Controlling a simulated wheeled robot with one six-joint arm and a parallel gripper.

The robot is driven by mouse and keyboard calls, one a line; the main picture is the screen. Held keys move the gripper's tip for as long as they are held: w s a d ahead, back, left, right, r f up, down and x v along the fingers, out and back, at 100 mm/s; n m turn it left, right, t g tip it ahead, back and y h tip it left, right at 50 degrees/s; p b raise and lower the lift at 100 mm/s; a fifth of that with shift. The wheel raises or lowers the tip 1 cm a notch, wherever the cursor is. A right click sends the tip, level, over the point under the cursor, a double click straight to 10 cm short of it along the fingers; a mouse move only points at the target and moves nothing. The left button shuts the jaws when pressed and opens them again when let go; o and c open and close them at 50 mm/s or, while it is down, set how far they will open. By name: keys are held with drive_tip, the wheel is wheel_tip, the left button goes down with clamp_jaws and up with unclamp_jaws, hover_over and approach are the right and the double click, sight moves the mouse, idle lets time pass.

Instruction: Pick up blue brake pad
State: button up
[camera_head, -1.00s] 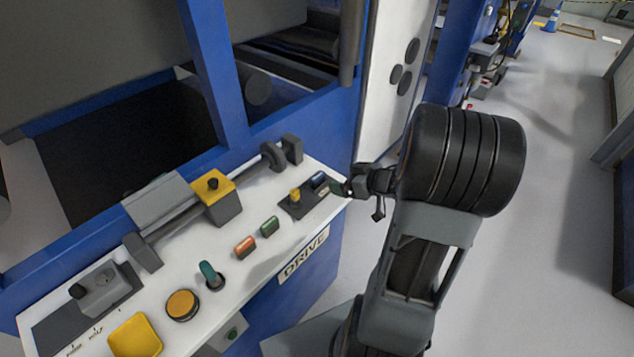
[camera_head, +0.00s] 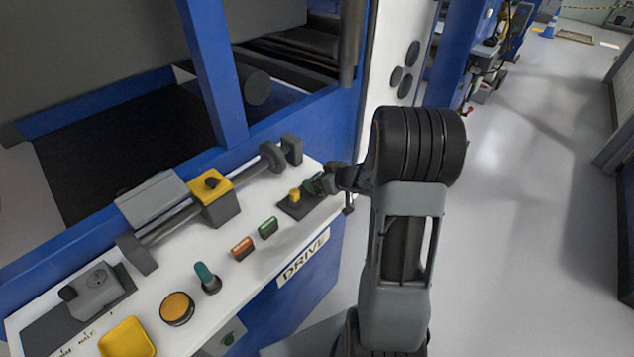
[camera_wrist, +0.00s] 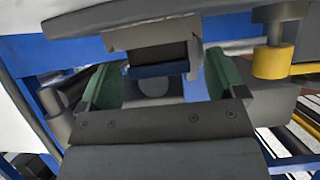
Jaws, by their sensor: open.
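The blue brake pad (camera_wrist: 160,70) shows in the wrist view as a blue strip below a dark block, between my gripper's two green fingers. My gripper (camera_wrist: 163,82) is open, with one finger on each side of the pad; I cannot tell whether either touches it. In the head view my gripper (camera_head: 313,184) is at the right end of the white panel, above the dark plate (camera_head: 296,209), and mostly hides the pad there.
A yellow knob (camera_head: 294,195) stands just left of my gripper; it also shows in the wrist view (camera_wrist: 274,61). Green (camera_head: 268,227) and orange (camera_head: 242,247) buttons lie farther left on the white panel (camera_head: 262,258). A blue machine frame (camera_head: 300,105) rises behind.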

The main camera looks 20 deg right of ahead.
drive_tip(key=shift+w, duration=0.1)
drive_tip(key=c, duration=1)
drive_tip(key=shift+c, duration=0.4)
drive_tip(key=shift+r, duration=0.1)
